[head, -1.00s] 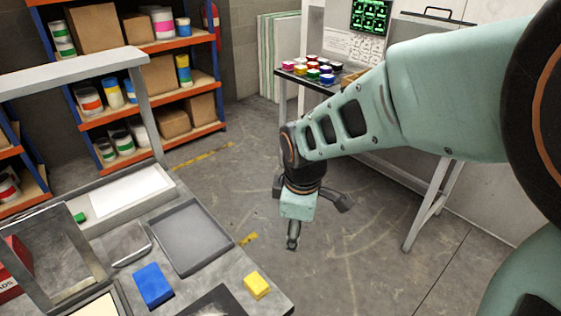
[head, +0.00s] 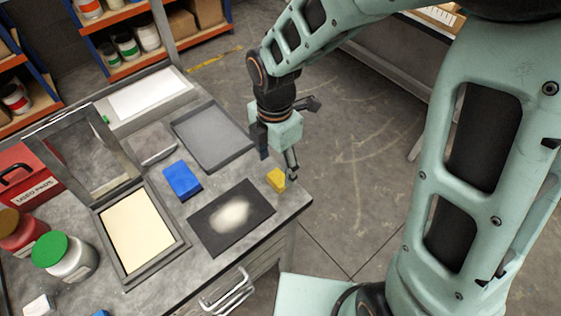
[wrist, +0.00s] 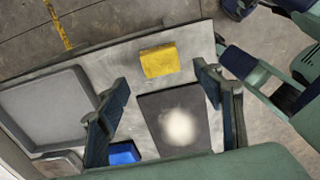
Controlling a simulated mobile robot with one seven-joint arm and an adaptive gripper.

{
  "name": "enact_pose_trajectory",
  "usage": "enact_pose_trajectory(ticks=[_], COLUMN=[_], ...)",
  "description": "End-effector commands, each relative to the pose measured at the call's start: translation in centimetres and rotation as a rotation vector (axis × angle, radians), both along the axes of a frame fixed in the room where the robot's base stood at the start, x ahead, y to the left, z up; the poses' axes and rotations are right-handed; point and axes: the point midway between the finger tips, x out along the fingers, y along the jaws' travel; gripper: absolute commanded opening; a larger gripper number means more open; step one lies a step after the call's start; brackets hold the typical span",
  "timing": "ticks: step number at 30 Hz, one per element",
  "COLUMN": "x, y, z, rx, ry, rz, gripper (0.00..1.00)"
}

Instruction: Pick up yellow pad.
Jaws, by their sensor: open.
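The yellow pad (head: 276,180) is a small block lying on the grey bench top near its right edge. In the wrist view the yellow pad (wrist: 158,60) lies beyond the fingertips, between their lines. My gripper (head: 278,162) is open, above the bench and close to the pad in the head view. In the wrist view my gripper (wrist: 160,90) has its two dark fingers spread wide with nothing between them. I cannot tell the exact height of the fingertips above the pad.
A black mat with a white patch (head: 204,229) lies near the pad. A blue block (head: 182,180), a grey tray (head: 213,137) and a framed cream panel (head: 135,232) are on the bench (head: 240,270). Jars (head: 66,260) and a red box (head: 25,175) stand at left.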

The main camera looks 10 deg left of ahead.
Motion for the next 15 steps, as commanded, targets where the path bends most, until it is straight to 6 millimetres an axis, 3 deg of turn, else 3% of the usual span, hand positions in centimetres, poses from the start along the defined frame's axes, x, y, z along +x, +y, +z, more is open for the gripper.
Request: enact_pose_trajectory(ticks=[9, 15], x=[0.1, 0.2], y=[-0.4, -0.4], z=[-4.1, -5.1], rx=[-0.001, 0.000], ry=[0.002, 0.000], rz=[0.000, -0.002], gripper=[0.61, 0.61])
